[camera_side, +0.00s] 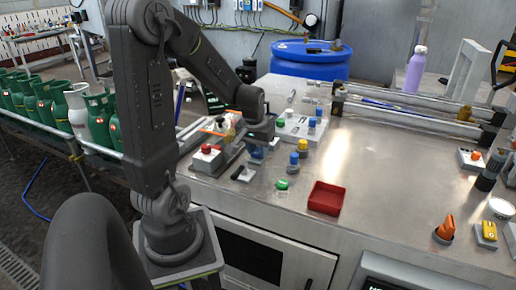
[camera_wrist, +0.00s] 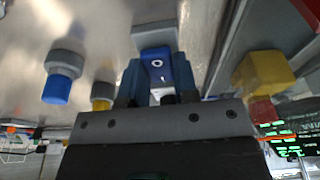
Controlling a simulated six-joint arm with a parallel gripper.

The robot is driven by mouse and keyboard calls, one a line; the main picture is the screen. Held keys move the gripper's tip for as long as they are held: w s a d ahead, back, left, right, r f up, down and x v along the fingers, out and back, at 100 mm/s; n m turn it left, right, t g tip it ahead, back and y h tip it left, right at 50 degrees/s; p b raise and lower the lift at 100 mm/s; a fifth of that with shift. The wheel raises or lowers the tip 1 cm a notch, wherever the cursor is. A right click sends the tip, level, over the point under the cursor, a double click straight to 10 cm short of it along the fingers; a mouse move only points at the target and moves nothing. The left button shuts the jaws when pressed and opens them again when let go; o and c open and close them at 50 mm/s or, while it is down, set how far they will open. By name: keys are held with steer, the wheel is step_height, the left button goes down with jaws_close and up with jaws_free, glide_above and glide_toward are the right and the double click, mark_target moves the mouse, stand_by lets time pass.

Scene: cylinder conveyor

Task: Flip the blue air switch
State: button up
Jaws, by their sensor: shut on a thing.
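The blue air switch (camera_wrist: 157,65) is a blue rocker with white "O" and "I" marks on a grey base (camera_wrist: 155,36). It is in the middle of the wrist view. My gripper (camera_wrist: 157,88) has one finger on each side of the switch and is shut on it. In the side view my gripper (camera_side: 257,146) points down at the left part of the metal worktop, where its body largely hides the switch.
A red button box (camera_side: 207,157) stands just left of my gripper. Blue (camera_side: 294,158) and yellow (camera_side: 303,146) knobs stand to its right. A red tray (camera_side: 325,198) lies nearer the front. The worktop's middle is fairly clear.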

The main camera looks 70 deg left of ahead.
steer(key=o, duration=0.9)
steer(key=v, duration=1.3)
steer(key=shift+r, duration=0.4)
